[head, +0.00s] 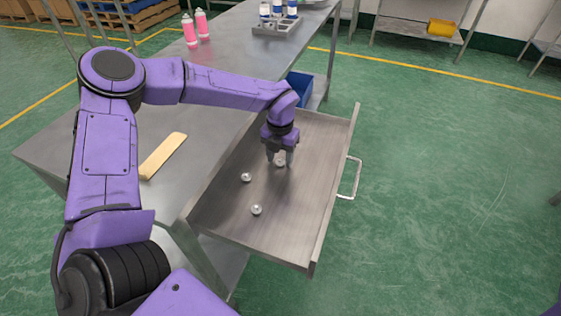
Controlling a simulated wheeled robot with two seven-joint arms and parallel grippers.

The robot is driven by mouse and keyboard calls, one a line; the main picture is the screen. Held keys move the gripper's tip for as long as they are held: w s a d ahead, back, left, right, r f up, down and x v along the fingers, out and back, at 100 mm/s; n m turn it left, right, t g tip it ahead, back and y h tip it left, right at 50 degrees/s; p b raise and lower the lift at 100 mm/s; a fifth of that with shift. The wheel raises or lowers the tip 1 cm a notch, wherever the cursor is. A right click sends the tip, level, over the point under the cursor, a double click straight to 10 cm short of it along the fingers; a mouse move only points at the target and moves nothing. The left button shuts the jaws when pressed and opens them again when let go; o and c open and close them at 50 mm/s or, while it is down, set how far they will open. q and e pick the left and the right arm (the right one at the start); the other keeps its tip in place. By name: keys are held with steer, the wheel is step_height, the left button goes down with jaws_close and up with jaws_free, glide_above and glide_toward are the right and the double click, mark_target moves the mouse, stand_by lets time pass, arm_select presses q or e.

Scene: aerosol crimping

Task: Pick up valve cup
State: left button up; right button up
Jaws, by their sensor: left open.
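Three small silver valve cups lie on the floor of the open metal drawer (310,200). One valve cup (246,177) is at the left and one valve cup (256,210) is at the front. The third valve cup (280,162) is at the back, right at my left gripper (280,161). The gripper points down into the drawer and is open. Its fingers are around or just above this cup; I cannot tell which. My right gripper is not in view.
The grey metal table (217,75) carries a tan wooden strip (163,155), two pink bottles (190,30) and a grey holder (277,27) with blue-and-white containers. A blue bin (299,88) is behind the drawer. The drawer handle (352,178) sticks out right. The green floor to the right is clear.

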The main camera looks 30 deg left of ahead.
arm_select(q)
steer(key=shift+f, duration=0.2)
steer(key=shift+c, duration=0.3)
jaws_close()
steer(key=shift+r, duration=0.1)
